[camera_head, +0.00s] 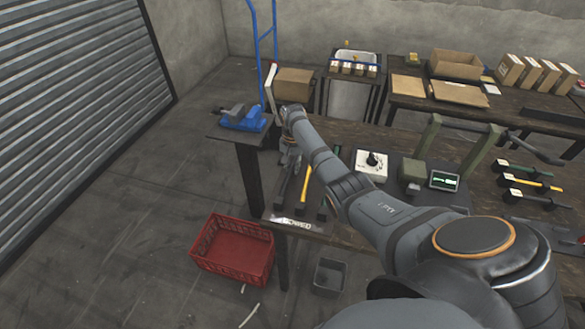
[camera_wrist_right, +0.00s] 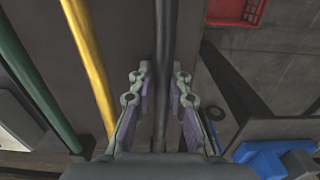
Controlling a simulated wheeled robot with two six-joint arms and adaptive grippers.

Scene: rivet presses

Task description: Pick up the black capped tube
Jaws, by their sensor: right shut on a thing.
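A black tube (camera_wrist_right: 166,60) runs between the fingers of my right gripper (camera_wrist_right: 160,95) in the right wrist view, which is shut on it. In the head view my right gripper (camera_head: 288,152) is at the left end of the dark workbench, and the black tube (camera_head: 284,188) shows beneath it. I cannot tell whether the tube is clear of the bench. A yellow tube (camera_head: 305,186) and a green tube lie beside it; both show in the right wrist view, the yellow one (camera_wrist_right: 90,70) nearer than the green (camera_wrist_right: 35,85). My left gripper is not in view.
A blue vise (camera_head: 243,119) stands on a small stand left of the gripper. A red crate (camera_head: 236,252) and a grey bin (camera_head: 330,275) are on the floor. A green press frame (camera_head: 426,135) and a white dial box (camera_head: 370,166) stand on the bench to the right.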

